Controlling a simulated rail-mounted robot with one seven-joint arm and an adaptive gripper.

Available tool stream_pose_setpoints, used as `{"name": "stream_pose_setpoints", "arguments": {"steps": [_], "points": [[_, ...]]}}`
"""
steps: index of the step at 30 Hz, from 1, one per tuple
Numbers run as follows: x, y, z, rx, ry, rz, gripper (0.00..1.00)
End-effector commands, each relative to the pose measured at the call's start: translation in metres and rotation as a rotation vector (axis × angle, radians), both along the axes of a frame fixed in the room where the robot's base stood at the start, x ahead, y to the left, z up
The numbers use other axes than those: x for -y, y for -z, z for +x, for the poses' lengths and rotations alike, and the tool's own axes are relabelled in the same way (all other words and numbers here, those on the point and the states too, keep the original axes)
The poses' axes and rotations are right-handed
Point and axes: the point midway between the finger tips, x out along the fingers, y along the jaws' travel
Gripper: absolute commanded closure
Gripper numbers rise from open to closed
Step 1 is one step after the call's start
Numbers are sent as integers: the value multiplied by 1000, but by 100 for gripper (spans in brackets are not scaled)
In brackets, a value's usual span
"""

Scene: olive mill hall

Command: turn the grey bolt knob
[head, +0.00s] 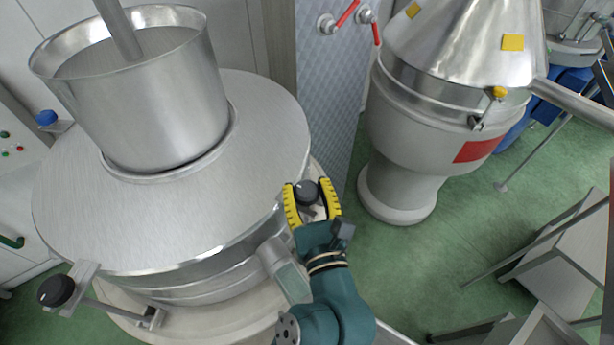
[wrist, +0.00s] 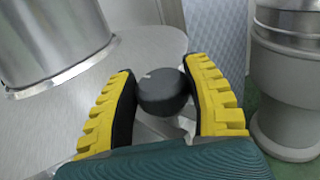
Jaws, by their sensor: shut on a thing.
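The grey bolt knob (head: 307,192) is round and dark, with a small pale mark near its top rim. It sits on a fitting at the right edge of the large round steel lid (head: 255,130). My gripper (head: 308,184) has one yellow-ribbed finger on each side of the knob and is shut on it. In the wrist view the knob (wrist: 163,91) lies between the black inner pads of the gripper (wrist: 160,66). The lower part of the knob and its mount are partly hidden by the fingers.
A second dark knob (head: 57,290) stands on a bracket at the lid's left. A steel hopper (head: 165,105) rises from the lid. A patterned metal column (head: 325,90) stands behind, and a conical vessel (head: 440,120) to the right.

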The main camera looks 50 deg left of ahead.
Motion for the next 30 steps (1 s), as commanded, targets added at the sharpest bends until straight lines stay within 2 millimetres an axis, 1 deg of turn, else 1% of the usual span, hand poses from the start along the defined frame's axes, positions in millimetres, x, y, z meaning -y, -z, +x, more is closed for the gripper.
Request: {"name": "stream_pose_setpoints", "arguments": {"steps": [1,7,15,22,30], "points": [[-2,-7,-3,-6,29,-3,86],[-3,-2,-3,1,158,-1,86],[-2,-2,-2,4,280,3,86],[-2,-3,-1,5,344,4,86],[-1,-4,0,5,370,7,86]]}}
